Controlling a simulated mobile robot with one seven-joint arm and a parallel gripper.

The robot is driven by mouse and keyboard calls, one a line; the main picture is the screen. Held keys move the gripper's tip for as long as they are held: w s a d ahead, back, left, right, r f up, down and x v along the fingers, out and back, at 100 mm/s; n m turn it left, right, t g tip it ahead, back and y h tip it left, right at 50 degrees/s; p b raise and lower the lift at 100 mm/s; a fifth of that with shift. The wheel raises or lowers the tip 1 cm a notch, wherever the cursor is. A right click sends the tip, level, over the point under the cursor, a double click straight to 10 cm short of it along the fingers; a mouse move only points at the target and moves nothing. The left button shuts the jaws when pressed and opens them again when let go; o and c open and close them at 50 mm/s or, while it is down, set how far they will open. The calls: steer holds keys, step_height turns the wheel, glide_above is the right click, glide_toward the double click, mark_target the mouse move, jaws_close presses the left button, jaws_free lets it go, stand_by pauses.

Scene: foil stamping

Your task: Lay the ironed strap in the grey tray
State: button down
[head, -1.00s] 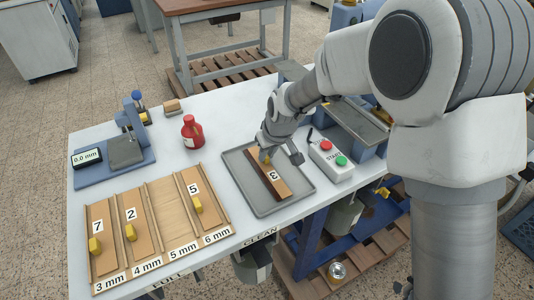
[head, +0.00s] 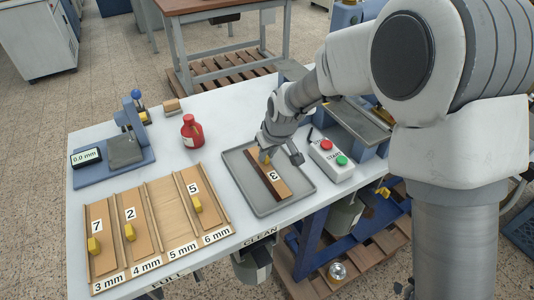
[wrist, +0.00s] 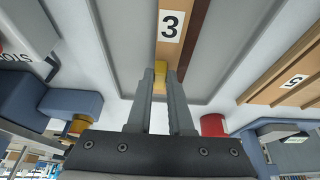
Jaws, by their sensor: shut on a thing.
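A tan strap marked 3 (head: 279,183), with a dark brown strip (head: 260,174) along its left side, is over the floor of the grey tray (head: 303,190). It looks flat there, inside the rim; I cannot tell whether it touches the floor. In the wrist view the tan strap (wrist: 169,45) and dark strip (wrist: 194,35) lie side by side, within the tray (wrist: 235,60). My gripper (wrist: 160,76) is shut on the strap's yellow knob (wrist: 160,69). In the head view, my wrist partly hides the tray's far side.
A wooden rack (head: 168,262) with pieces 7, 2 and 5 stands left of the tray. A red bottle (head: 191,131) is at the tray's far left. A button box (head: 331,162) stands close at the right. A blue gauge (head: 120,160) is at the far left.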

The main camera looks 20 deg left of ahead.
steer(key=c, duration=0.7)
jaws_free()
steer(key=shift+c, duration=0.2)
steer(key=v, duration=1.7)
steer(key=shift+r+p, duration=0.15)
steer(key=shift+p, duration=0.25)
steer(key=shift+s+d, duration=0.1)
steer(key=shift+d, duration=0.05)
